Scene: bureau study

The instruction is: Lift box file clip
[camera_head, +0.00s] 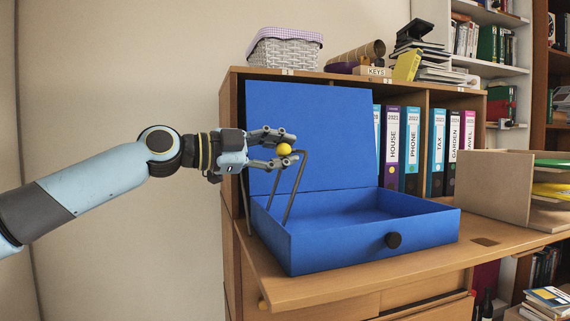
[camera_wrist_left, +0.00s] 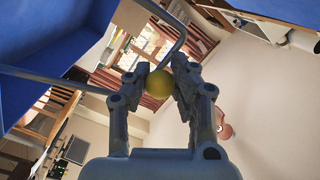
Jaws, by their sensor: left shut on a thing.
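A blue box file (camera_head: 372,246) lies open on the fold-down desk, its blue lid (camera_head: 312,130) standing upright at the back. Its clip is a bent grey wire (camera_head: 295,189) with a yellow ball (camera_head: 284,149) at its top, raised steeply from the left part of the box. My left gripper (camera_head: 284,149) is shut on the yellow ball, above the box's left side. In the left wrist view the ball (camera_wrist_left: 159,82) sits between both fingertips, and the wire (camera_wrist_left: 181,38) runs beside it. The box interior looks empty where it shows. My right gripper is not in view.
The wooden desk flap (camera_head: 290,290) carries the box. Ring binders (camera_head: 411,150) stand in the bureau behind it. A wicker basket (camera_head: 284,50) and a pile of books (camera_head: 432,62) sit on top. A wooden letter tray (camera_head: 500,185) stands to the right. The wall side at left is free.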

